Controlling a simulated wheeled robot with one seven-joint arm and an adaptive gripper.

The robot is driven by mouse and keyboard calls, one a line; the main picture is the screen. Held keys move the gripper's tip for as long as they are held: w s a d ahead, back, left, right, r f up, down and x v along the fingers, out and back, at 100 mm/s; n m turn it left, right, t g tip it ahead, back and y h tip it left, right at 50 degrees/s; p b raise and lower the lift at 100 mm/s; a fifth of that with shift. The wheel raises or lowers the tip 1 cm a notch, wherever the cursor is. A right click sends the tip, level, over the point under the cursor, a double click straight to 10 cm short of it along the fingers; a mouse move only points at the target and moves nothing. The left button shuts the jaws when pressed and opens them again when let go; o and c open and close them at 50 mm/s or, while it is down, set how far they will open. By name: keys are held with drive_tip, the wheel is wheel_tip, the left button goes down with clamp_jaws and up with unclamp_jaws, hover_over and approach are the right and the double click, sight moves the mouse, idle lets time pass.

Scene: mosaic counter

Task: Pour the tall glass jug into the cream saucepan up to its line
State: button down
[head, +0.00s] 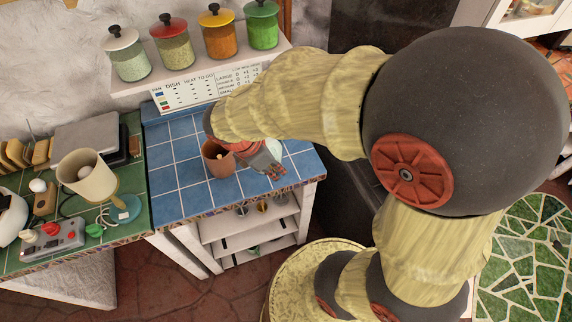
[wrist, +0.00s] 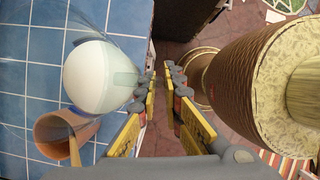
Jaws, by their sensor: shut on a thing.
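My gripper (head: 276,172) is low over the right part of the blue-tiled counter, its fingers pointing down to the right. In the wrist view the two yellow-and-grey fingers (wrist: 165,80) come close together, shut on what seems to be the tall glass jug. A pale, milky round mass (wrist: 98,75) shows left of the fingers with clear glass edges around it, seemingly the jug's contents. In the head view a pale bit of it (head: 274,149) shows behind my gripper; the rest is hidden.
A terracotta-brown pot (head: 217,162) stands just left of my gripper; in the wrist view a wooden stick is at its mouth (wrist: 66,130). Glass jars (head: 216,33) line the shelf behind. Blue tiles (head: 176,180) at left are clear.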

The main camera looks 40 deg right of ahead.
drive_tip(key=shift+d+r, duration=0.1)
drive_tip(key=s+d+f+m+g+y+p, duration=0.15)
drive_tip(key=s+d+m, duration=0.25)
drive_tip(key=s+d, duration=0.6)
drive_tip(key=s+d+f+m+g, duration=0.15)
drive_tip(key=s+d+m, duration=0.4)
drive_tip(key=d, duration=0.85)
drive_tip(key=s+d+f+n+p, duration=0.15)
drive_tip(key=s+d, duration=0.25)
drive_tip(key=s, duration=0.4)
drive_tip(key=s+d+f+m, duration=0.15)
drive_tip(key=s+d, duration=0.25)
drive_tip(key=s, duration=0.5)
drive_tip(key=s+d+f+n, duration=0.2)
drive_tip(key=s+d, duration=0.2)
drive_tip(key=s, duration=0.4)
drive_tip(key=w+d+n+t+h, duration=0.2)
drive_tip(key=w+d+n+t, duration=0.1)
drive_tip(key=w+d+n, duration=0.2)
drive_tip(key=shift+f+n, duration=0.2)
drive_tip(key=shift+n, duration=1.05)
drive_tip(key=shift+w+d, duration=0.1)
drive_tip(key=shift+d, duration=0.05)
